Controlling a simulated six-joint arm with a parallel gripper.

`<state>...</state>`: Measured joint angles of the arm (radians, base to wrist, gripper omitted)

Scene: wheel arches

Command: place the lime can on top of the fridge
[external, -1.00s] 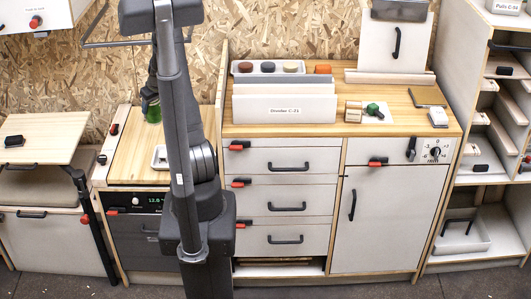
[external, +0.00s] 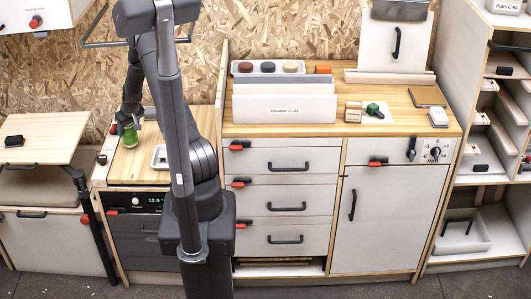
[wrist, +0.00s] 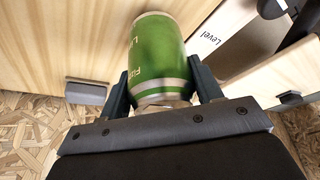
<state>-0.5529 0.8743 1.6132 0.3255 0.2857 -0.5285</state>
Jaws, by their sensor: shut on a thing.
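The lime can (external: 130,137), green with pale metal ends, is held in my gripper (external: 126,119) above the left wooden worktop (external: 140,165). In the wrist view the can (wrist: 158,50) sits between the two dark fingers of my gripper (wrist: 162,88), which are shut on its sides near one end. In the external view the can is slightly tilted, near the worktop's left edge. A cabinet with a white door (external: 380,215) and a dial (external: 434,153) stands at the right. I cannot tell for sure which unit is the fridge.
A white tray (external: 160,157) lies on the left worktop, partly behind my arm. The right worktop holds a divider (external: 285,109), a tray of round pieces (external: 268,68) and a green-handled item (external: 374,110). A folding table (external: 40,137) stands at left.

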